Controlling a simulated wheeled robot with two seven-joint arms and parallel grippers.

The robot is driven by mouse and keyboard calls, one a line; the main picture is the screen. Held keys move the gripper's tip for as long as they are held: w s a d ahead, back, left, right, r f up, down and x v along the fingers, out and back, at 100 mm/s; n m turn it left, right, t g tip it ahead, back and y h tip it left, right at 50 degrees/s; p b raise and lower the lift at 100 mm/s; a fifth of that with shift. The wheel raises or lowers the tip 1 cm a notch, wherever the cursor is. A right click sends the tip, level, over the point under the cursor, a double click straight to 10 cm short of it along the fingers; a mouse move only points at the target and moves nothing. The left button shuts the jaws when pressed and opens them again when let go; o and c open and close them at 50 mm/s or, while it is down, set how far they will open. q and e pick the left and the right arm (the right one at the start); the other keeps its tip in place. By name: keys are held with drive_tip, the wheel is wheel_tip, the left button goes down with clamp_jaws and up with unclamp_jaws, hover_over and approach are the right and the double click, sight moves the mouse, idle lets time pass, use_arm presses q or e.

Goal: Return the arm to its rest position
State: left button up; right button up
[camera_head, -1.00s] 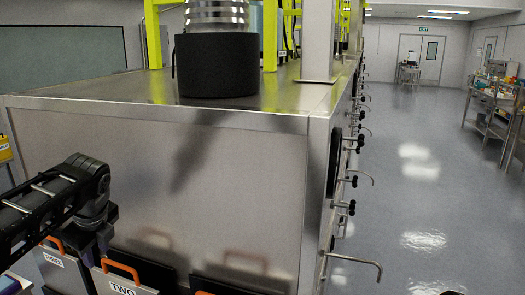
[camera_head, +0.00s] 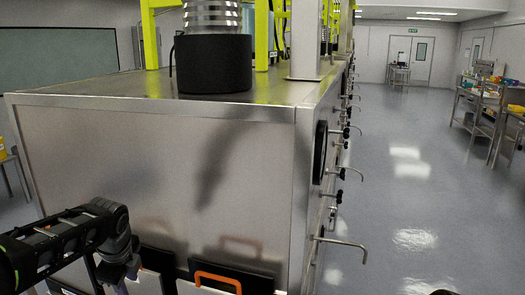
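My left arm (camera_head: 70,240) comes in from the left at the lower left of the head view, a black link with a grey joint in front of the steel vessel. Its gripper is not clearly shown; the end of the arm runs down toward the bottom edge.
Panels with an orange handle (camera_head: 217,279) stand low at the vessel's front. Bent metal handles (camera_head: 345,242) stick out along its right side. The grey floor (camera_head: 410,180) to the right is clear up to benches (camera_head: 485,115) at the far right.

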use_arm(q)
drive_tip(key=s+d+f+n+g+h, duration=0.1)
drive_tip(key=s+d+f+n+h, duration=0.15)
drive_tip(key=d+f, duration=0.55)
drive_tip(key=s+d+f+n+h+b, duration=0.1)
drive_tip(key=s+d+f+n, duration=0.3)
drive_tip(key=f, duration=0.7)
drive_tip(key=s+d+f+n+g+h, duration=0.1)
drive_tip(key=s+d+f+n+h, duration=0.1)
drive_tip(key=d+f, duration=0.65)
drive_tip(key=s+d+f+n, duration=0.2)
drive_tip(key=s+f+n, duration=0.4)
drive_tip(key=s, duration=0.4)
drive_tip(key=s+d+f+n+g+b, duration=0.1)
drive_tip(key=s+d+f+n, duration=0.2)
drive_tip(key=s+f+n, duration=0.3)
drive_tip(key=s+f, duration=0.1)
drive_tip(key=s, duration=0.3)
drive_tip(key=shift+s+f+n, duration=0.15)
drive_tip(key=shift+f+n, duration=0.2)
